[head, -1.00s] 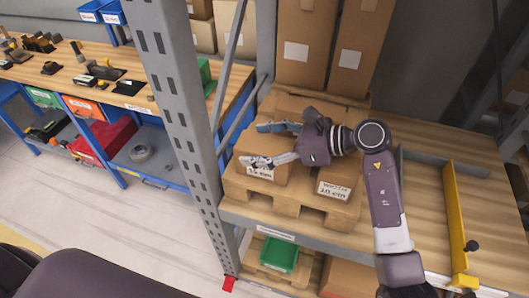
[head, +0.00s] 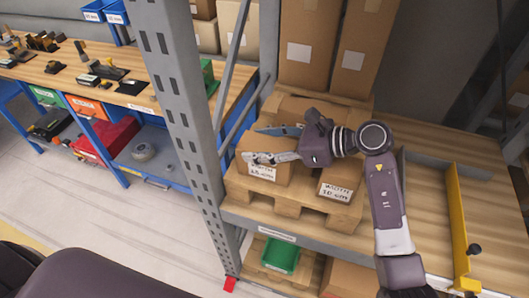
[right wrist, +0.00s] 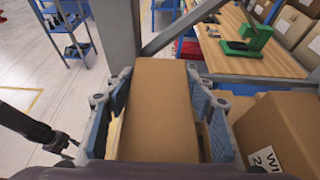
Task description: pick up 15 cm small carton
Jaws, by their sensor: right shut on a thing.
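A small brown carton (head: 264,174) with a white label sits at the left of a wooden pallet (head: 285,206) on the shelf. Its label seems to read a width of 15 cm, but the print is small. My right gripper (head: 268,144) is shut on this carton from above, one finger on each side. In the right wrist view the carton (right wrist: 158,105) lies between the blue pads of the right gripper (right wrist: 164,112). I see no clear gap under the carton. A dark jointed part at the left edge, probably my left gripper (right wrist: 62,143), shows there; its jaws are unclear.
Another labelled carton (head: 341,180) stands close on the right on the same pallet. Tall cartons (head: 308,45) stand behind. A grey rack post (head: 190,120) rises left of the pallet. A yellow guide bar (head: 460,230) lies to the right, with bare shelf around it.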

